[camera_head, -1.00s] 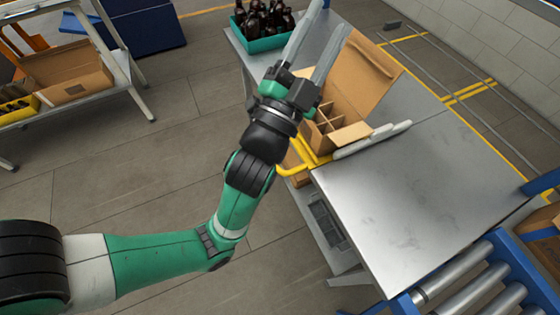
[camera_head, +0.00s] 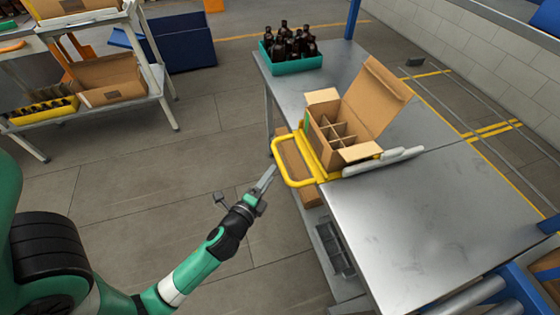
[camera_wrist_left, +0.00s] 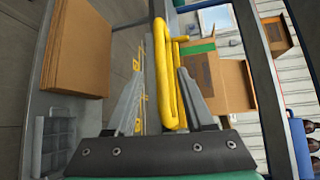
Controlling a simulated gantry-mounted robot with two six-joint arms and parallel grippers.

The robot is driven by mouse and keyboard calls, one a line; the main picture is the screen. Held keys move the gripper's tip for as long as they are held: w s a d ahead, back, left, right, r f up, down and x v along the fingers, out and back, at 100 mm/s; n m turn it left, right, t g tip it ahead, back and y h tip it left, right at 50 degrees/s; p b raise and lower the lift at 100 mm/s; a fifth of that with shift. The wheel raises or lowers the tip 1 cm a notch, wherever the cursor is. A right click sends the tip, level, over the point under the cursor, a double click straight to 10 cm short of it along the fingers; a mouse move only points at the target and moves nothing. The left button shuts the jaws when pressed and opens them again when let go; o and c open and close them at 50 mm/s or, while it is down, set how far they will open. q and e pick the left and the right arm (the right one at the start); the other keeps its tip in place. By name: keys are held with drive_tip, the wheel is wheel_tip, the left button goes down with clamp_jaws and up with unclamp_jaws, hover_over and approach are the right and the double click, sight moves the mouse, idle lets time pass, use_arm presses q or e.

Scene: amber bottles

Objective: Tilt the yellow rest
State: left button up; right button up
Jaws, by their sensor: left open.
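The yellow rest (camera_head: 326,158) is a yellow frame on the left edge of the metal table, with a looped handle (camera_head: 279,165) sticking out over the floor. An open cardboard carton (camera_head: 322,140) with empty divider cells sits in it. My left gripper (camera_head: 264,182) is open and empty, just left of the handle's near corner. In the left wrist view, the yellow handle (camera_wrist_left: 161,60) shows upright between the two fingers. I cannot tell whether a finger touches it. My right gripper is not in view.
A teal crate (camera_head: 297,65) of amber bottles (camera_head: 288,42) stands at the table's far end. Light grey pads (camera_head: 385,162) lie beside the carton. The near tabletop (camera_head: 430,230) is clear. Below it is a shelf with a grey tray (camera_head: 335,248).

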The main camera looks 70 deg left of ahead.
sight(280, 160)
use_arm(q)
drive_tip(key=x, duration=0.7)
drive_tip(key=shift+w+a+b, duration=0.15)
drive_tip(key=shift+w+b, duration=0.15)
clamp_jaws()
idle(0.9)
